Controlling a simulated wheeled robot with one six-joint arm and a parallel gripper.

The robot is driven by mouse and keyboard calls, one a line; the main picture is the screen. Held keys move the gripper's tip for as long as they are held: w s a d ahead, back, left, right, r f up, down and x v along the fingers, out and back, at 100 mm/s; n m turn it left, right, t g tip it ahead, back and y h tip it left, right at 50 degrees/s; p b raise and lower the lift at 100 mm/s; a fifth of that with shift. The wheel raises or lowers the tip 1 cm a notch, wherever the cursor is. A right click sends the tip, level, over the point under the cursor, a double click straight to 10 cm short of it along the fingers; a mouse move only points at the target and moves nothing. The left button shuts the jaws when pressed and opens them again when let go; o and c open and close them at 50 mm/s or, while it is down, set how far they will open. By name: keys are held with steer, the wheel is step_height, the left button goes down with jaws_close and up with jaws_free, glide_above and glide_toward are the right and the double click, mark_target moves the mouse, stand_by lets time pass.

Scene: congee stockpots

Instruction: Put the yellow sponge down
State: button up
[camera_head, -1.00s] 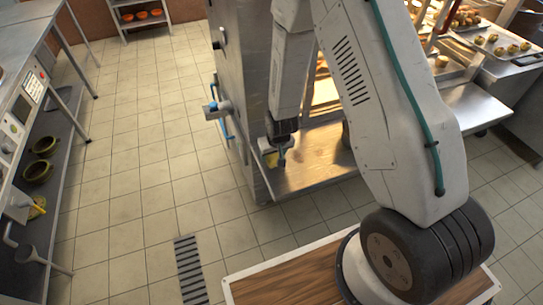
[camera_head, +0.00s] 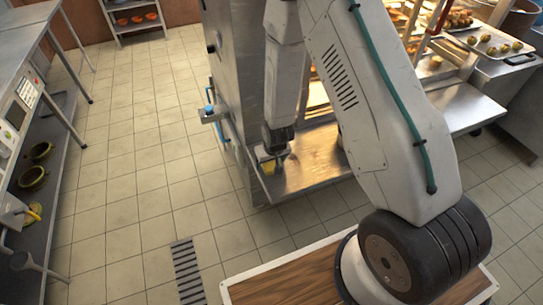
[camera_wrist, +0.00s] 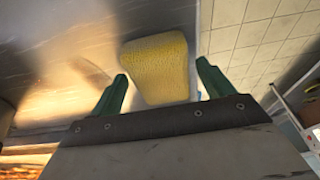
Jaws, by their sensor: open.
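The yellow sponge (camera_wrist: 157,68) lies on a steel shelf (camera_wrist: 60,60), close to the shelf's edge, in the wrist view. My gripper (camera_wrist: 162,74) is open, with one green finger on each side of the sponge's near part. Gaps show between the fingers and the sponge. In the head view my gripper (camera_head: 272,161) is low over the left end of the steel shelf (camera_head: 315,165). Only a small yellow patch of the sponge (camera_head: 262,153) shows there, the rest hidden by my gripper.
A tall steel cabinet (camera_head: 232,90) with a blue-tipped handle (camera_head: 211,112) stands left of my arm. Trays of food (camera_head: 490,40) are at the upper right. A shelf with dark green bowls (camera_head: 32,178) runs along the left. The tiled floor between is clear.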

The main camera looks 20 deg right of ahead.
steer(key=v, duration=1.1)
steer(key=shift+s+r, duration=0.2)
steer(key=shift+r, duration=0.2)
steer(key=shift+r, duration=0.1)
steer(key=s+a+r+n+y, duration=0.1)
steer(key=s+r, duration=0.3)
steer(key=r, duration=0.7)
steer(key=s+a+r+y, duration=0.1)
steer(key=s+r, duration=0.3)
steer(key=r, duration=0.7)
steer(key=s+d+r+g+h, duration=0.1)
steer(key=s+d+r, duration=0.1)
steer(key=s+r, duration=0.3)
steer(key=s+d+r+m+h, duration=0.1)
steer(key=s+d+r, duration=0.2)
steer(key=s, duration=1)
step_height(320, 180, up, 3)
steer(key=shift+s+f+g, duration=0.15)
steer(key=shift+s+g, duration=0.1)
steer(key=shift+g, duration=0.15)
steer(key=shift+o, duration=0.6)
